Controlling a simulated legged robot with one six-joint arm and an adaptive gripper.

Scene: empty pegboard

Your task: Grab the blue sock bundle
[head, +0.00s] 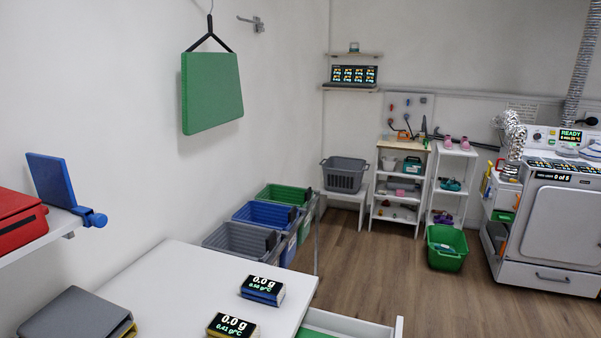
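I cannot pick out a blue sock bundle for certain in the head view. A blue bin (262,214) stands between a grey bin (238,240) and a green bin (284,195) along the left wall; their contents are hidden. My gripper is not in view.
A second display block (233,326) and a grey folded item (75,315) lie on the table. A grey basket (344,175), shelves (400,186), a green basket (446,247) and a white dryer (550,225) stand at the back. Wooden floor (375,260) between is clear.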

